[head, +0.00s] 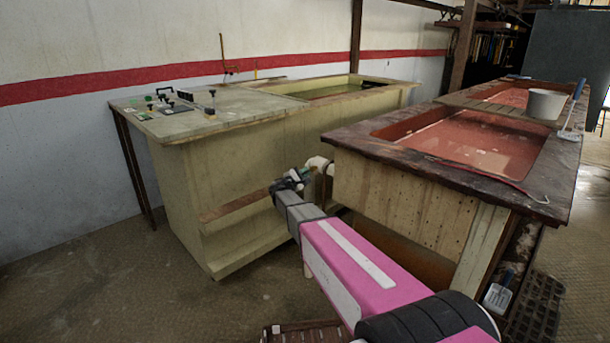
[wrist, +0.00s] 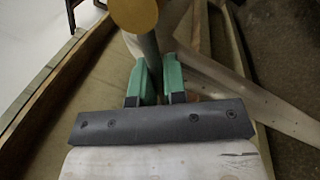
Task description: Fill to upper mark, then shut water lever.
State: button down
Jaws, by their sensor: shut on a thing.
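My gripper (wrist: 158,75) has green fingers closed on a grey rod (wrist: 148,42) in the wrist view. A round ochre part (wrist: 133,14) sits at the top of the rod; I cannot tell for sure that this is the water lever. In the head view my gripper (head: 288,180) is between the two tanks, close to a white pipe elbow (head: 318,163). The red-lined tank (head: 352,139) holds reddish water (head: 468,140). The pale tank (head: 230,165) holds greenish water (head: 342,90). No level marks can be made out.
A blue-handled dustpan (head: 497,295) is low at right. The floor (head: 130,280) at front left is clear.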

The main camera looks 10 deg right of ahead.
jog(key=c, duration=1.2)
grip_release()
jog(key=v, duration=1.1)
jog(key=shift+d, duration=0.1)
